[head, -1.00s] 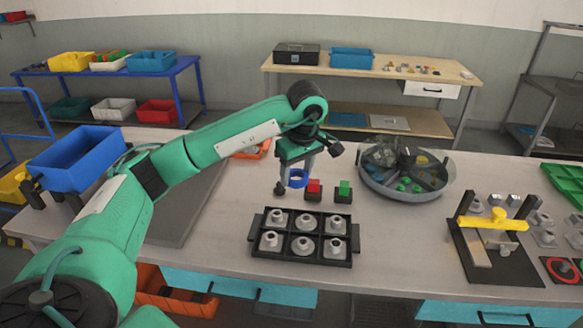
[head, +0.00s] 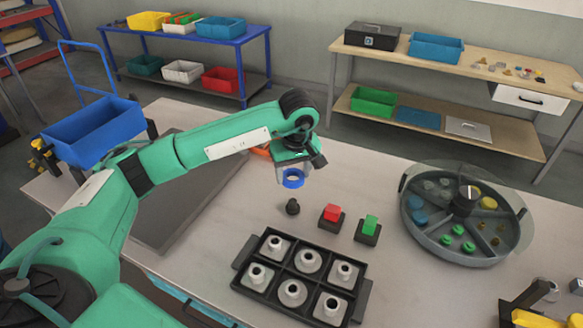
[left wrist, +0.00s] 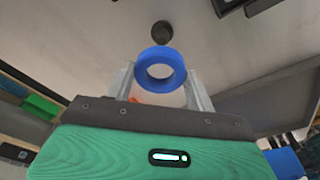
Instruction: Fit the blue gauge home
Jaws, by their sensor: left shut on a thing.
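The blue gauge is a blue ring (head: 293,179) that hangs from my left gripper (head: 294,168), above the table and clear of it. In the left wrist view the ring (left wrist: 160,53) sits between the two fingertips (left wrist: 160,76), its hole open to the camera. The gripper is shut on it. A small dark round post (head: 292,207) stands on the table just below the ring in the head view. It also shows just beyond the ring in the left wrist view (left wrist: 162,31). Ring and post are apart. My right gripper is not in view.
A black tray (head: 308,273) of grey parts lies in front. A round divided tank (head: 416,237) stands right. A blue bin (head: 93,130) is at left.

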